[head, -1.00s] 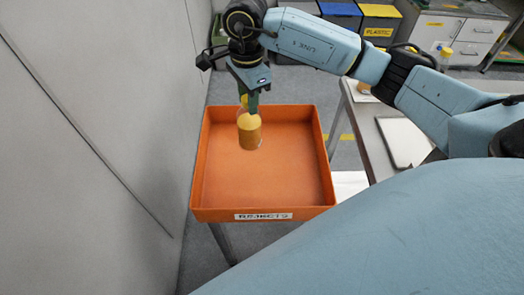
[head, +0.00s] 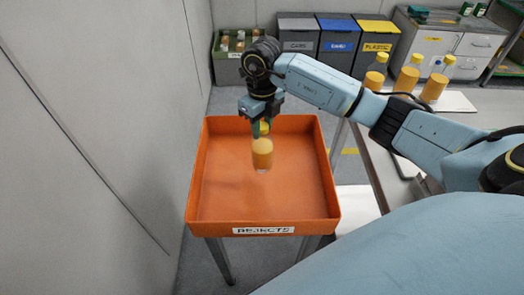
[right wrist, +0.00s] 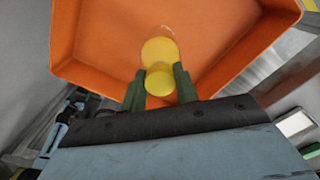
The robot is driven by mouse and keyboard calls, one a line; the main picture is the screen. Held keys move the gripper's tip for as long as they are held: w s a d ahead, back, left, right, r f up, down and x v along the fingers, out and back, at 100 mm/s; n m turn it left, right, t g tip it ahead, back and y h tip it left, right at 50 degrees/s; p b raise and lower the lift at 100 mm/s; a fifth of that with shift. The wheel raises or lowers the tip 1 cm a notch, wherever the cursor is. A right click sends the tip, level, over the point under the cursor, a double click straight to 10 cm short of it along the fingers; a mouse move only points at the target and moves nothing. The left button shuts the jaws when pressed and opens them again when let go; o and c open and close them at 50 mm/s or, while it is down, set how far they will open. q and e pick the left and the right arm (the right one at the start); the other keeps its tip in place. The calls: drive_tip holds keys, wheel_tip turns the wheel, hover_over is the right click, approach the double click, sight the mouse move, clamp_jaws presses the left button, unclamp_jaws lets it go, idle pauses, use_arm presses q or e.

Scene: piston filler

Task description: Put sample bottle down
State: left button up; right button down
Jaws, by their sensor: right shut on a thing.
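The sample bottle (head: 262,155) is clear with an orange-yellow label or fill and a yellow cap. My right gripper (head: 261,129) is shut on it near the cap and holds it upright from above. The bottle is over the middle of the orange tray (head: 263,229), which is marked REJECTS. I cannot tell whether its base touches the tray floor. The right wrist view shows the bottle (right wrist: 160,50) between the green fingers (right wrist: 160,86), with the tray (right wrist: 228,80) behind it. My left gripper is not in view.
The tray is otherwise empty. A grey wall (head: 95,150) stands close on its left. Several similar bottles (head: 408,75) stand on the table to the right. A green crate (head: 228,62) and grey bins (head: 338,45) are at the back.

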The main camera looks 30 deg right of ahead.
sight(262, 142)
wheel_tip(262, 142, down, 3)
drive_tip(key=shift+r, duration=0.1)
wheel_tip(262, 142, down, 3)
drive_tip(key=shift+f, duration=0.1)
use_arm(q)
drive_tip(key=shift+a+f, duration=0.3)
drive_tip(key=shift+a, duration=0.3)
drive_tip(key=shift+b, duration=0.3)
use_arm(e)
drive_tip(key=shift+f, duration=0.1)
drive_tip(key=c, duration=1.1)
unclamp_jaws()
drive_tip(key=shift+f, duration=0.1)
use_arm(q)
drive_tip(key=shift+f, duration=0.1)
use_arm(e)
drive_tip(key=shift+o, duration=0.2)
